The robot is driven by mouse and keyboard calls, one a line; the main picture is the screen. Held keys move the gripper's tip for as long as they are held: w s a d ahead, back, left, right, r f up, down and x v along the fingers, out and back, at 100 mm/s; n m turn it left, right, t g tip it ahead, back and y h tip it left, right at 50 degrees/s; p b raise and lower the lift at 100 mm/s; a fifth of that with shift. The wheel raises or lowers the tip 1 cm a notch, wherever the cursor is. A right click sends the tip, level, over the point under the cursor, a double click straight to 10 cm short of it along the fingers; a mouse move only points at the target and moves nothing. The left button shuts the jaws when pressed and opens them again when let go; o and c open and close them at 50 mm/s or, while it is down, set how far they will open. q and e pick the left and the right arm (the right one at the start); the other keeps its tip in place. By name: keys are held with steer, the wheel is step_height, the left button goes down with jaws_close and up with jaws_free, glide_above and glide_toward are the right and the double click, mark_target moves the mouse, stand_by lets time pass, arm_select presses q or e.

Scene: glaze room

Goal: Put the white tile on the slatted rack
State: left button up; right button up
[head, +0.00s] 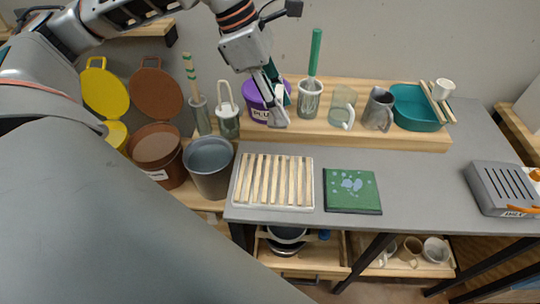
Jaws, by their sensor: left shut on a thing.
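My left gripper (277,112) hangs in front of the purple tub at the back of the table. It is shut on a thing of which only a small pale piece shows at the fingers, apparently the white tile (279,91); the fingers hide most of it. The slatted rack (273,182), pale wooden slats on a white base, lies at the table's front left. Its top is bare, and the gripper is behind and above it, apart from it. My right gripper is not in view.
A dark green tile with pale blotches (352,190) lies right of the rack. A raised wooden shelf (390,137) behind holds the purple tub (257,101), several tool pots, a pitcher (378,108) and a teal basin (414,109). A grey slotted box (497,188) stands right. The table between is clear.

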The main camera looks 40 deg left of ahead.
arm_select(q)
steer(key=shift+s+a, duration=0.1)
steer(key=shift+s, duration=0.05)
steer(key=shift+f, duration=0.15)
glide_toward(283, 177)
steer(key=x, duration=0.4)
steer(key=shift+f+b, duration=0.3)
steer(key=shift+f, duration=0.2)
steer(key=o, duration=1.2)
steer(key=shift+r, duration=0.15)
